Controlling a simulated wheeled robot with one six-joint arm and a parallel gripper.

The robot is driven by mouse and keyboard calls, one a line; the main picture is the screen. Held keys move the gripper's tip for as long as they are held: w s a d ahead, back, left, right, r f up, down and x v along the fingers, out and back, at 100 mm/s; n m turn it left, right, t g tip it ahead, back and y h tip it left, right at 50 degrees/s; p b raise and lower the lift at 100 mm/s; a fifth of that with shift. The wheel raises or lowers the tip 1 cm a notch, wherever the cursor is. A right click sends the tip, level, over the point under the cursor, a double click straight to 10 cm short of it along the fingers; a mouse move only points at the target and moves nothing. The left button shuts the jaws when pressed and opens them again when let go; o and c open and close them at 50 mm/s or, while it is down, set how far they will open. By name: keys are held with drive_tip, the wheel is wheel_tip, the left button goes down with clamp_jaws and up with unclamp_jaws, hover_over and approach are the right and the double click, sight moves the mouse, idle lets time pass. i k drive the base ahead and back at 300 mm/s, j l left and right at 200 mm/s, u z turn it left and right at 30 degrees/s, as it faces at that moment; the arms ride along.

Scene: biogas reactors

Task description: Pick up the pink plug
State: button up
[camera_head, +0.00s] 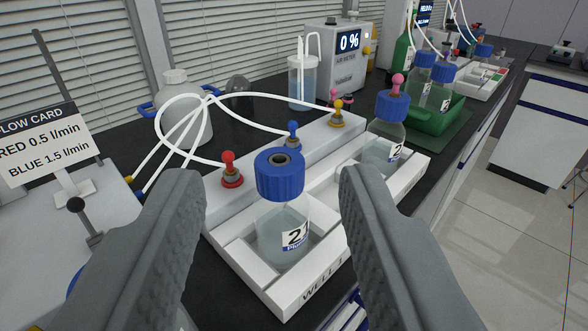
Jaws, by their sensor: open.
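A pink plug (397,83) stands upright on the blue cap of the farther bottle (385,140), right of centre. That bottle sits in the rear well of a white block (268,284). My gripper (267,175) is open and empty in the foreground, its two grey fingers spread wide. In the picture, the nearer bottle (280,215), labelled 21, shows between the fingers. Its blue cap (279,172) has an open hole on top. The pink plug is beyond my right finger, apart from it. Smaller pink pieces (346,98) show behind, near the air meter.
Red (228,169), blue (293,133) and yellow (338,112) fittings with white tubes stand on the block's raised left part. A green tray (437,127) with bottles lies beyond the plug. The air meter (345,55) reads 0 %. A flow card (37,146) stands left.

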sight(333, 91)
drive_tip(key=i+l, duration=0.4)
drive_tip(key=l, duration=0.2)
drive_tip(key=i+l+z, duration=0.15)
drive_tip(key=i+l, duration=0.2)
drive_tip(key=l, duration=0.25)
drive_tip(key=i+l, duration=0.4)
drive_tip(key=l, duration=0.15)
